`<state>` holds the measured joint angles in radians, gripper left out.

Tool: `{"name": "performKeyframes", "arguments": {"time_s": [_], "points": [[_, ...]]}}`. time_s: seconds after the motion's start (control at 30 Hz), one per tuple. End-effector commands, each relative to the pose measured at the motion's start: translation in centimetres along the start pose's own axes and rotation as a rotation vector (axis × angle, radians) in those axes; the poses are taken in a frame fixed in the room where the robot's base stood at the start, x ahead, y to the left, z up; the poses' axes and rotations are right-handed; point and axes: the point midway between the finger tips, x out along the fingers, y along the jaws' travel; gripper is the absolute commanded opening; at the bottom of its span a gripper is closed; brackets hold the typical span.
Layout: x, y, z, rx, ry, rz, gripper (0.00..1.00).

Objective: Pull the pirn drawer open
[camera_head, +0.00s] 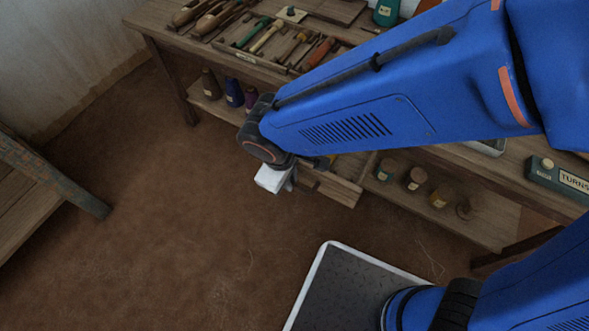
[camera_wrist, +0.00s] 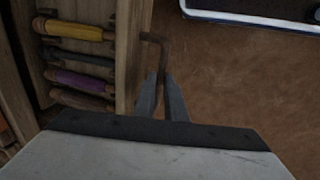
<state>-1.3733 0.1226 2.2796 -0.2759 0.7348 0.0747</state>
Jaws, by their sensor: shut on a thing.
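The pirn drawer (camera_head: 335,188) stands out from under the workbench, partly hidden behind my arm and wrist in the head view. In the wrist view its wooden front panel (camera_wrist: 131,50) runs down the left of centre. Behind the panel lie several pirns wound with thread, among them a yellow pirn (camera_wrist: 75,30) and a purple pirn (camera_wrist: 82,81). A dark bent bar handle (camera_wrist: 164,50) projects from the panel. My gripper (camera_wrist: 160,76) is shut on the handle, its fingers beside the outer face of the front. In the head view my gripper (camera_head: 289,184) is mostly hidden by its white housing.
The workbench (camera_head: 160,35) carries trays of hand tools. Its lower shelf (camera_head: 480,228) holds several small jars right of the drawer, and thread cones (camera_head: 234,92) to the left. A wooden frame (camera_head: 50,175) stands at the left. The earthen floor (camera_head: 160,220) before the drawer is clear.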

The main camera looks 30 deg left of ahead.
Motion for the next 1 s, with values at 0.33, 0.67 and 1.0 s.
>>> {"name": "performKeyframes", "arguments": {"time_s": [0.33,0.67,1.0], "points": [[-0.1,-0.1,-0.1,0.0,0.002,0.0,0.0],[-0.1,-0.1,0.0,0.0,0.001,0.0,0.18],[-3.2,-0.2,-0.1,0.0,0.005,0.001,0.18]]}}
